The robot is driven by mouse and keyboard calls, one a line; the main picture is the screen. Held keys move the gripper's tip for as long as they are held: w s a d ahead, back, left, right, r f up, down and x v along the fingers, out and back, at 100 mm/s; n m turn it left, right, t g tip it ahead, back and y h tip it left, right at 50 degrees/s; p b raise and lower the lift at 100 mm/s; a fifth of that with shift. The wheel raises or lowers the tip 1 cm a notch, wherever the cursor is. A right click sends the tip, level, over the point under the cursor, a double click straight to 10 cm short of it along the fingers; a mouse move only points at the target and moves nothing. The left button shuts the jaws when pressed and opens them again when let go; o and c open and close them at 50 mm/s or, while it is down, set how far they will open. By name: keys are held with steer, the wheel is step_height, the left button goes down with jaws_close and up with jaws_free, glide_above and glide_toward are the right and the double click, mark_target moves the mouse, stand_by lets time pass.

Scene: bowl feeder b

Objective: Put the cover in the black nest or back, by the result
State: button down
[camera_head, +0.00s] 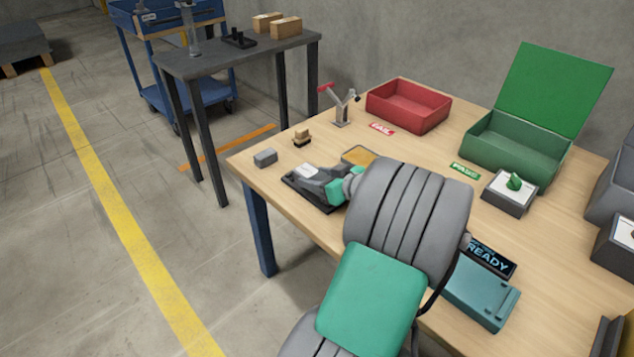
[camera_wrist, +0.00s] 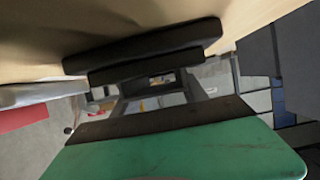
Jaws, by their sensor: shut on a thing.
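The black nest (camera_head: 300,190) lies near the left front edge of the wooden table in the head view. My gripper (camera_head: 318,182) is low over it, and the arm reaches in from the right. The gripper is shut on a piece I take to be the cover; the fingers hide most of it. A pale part (camera_head: 306,171) shows at the nest's far side; I cannot tell whether it belongs to the cover. In the wrist view, dark bars (camera_wrist: 145,52) and a green surface (camera_wrist: 180,150) fill the picture close up, and the contact is unclear.
A red FAIL bin (camera_head: 408,105) and an open green PASS bin (camera_head: 515,150) stand at the back. A display (camera_head: 490,260) reads READY.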

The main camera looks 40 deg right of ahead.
steer(key=shift+r, duration=0.1)
steer(key=shift+f, duration=0.2)
steer(key=c, duration=0.6)
jaws_free()
steer(key=shift+r, duration=0.1)
steer(key=shift+r, duration=0.2)
steer(key=p+v, duration=0.3)
steer(key=v, duration=0.9)
